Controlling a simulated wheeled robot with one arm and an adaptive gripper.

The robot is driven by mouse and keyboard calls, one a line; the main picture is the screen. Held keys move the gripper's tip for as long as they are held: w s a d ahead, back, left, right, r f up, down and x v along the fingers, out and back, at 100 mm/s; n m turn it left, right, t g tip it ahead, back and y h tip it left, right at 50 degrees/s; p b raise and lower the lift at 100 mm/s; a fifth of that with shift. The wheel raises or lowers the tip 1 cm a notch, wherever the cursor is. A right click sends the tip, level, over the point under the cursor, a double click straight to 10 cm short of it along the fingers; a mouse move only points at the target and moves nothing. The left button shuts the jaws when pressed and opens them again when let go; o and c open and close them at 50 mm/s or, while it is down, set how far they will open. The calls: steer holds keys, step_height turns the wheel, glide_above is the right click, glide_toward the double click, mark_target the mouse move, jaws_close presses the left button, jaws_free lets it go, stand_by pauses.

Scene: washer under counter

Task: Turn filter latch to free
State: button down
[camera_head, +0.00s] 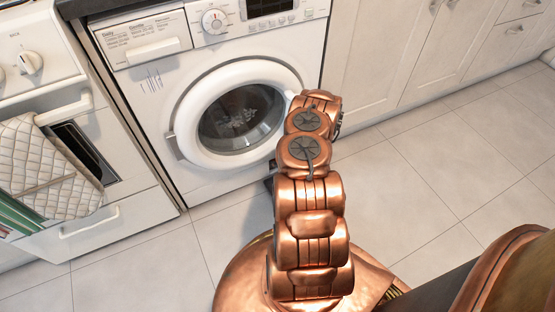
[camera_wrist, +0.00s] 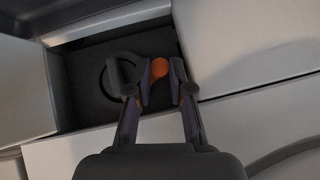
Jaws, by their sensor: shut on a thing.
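In the wrist view, a dark filter recess (camera_wrist: 88,92) is open among pale panels. A dark rounded ring-like part (camera_wrist: 112,76) sits inside it. The small orange filter latch (camera_wrist: 159,68) shows beside it, between the two fingertips. My gripper (camera_wrist: 161,78) is shut on the orange latch, with one finger on each side. The latch's exact angle is hard to tell in the dim light. In the head view the washer (camera_head: 178,150) stands under the counter, its round door (camera_head: 180,128) closed. My arm hides my gripper and the latch there.
An oven (camera_head: 90,150) with a quilted cloth (camera_head: 40,165) hanging on its front stands left of the washer. White cupboards (camera_head: 385,50) run to the right. The tiled floor (camera_head: 420,155) is clear at right.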

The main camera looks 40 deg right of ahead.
steer(key=shift+a+h+p, duration=0.1)
steer(key=shift+h+p, duration=0.2)
steer(key=shift+p, duration=0.1)
steer(key=c, duration=1.3)
jaws_free()
steer(key=shift+r, duration=0.1)
steer(key=v, duration=1.2)
steer(key=shift+w, duration=0.1)
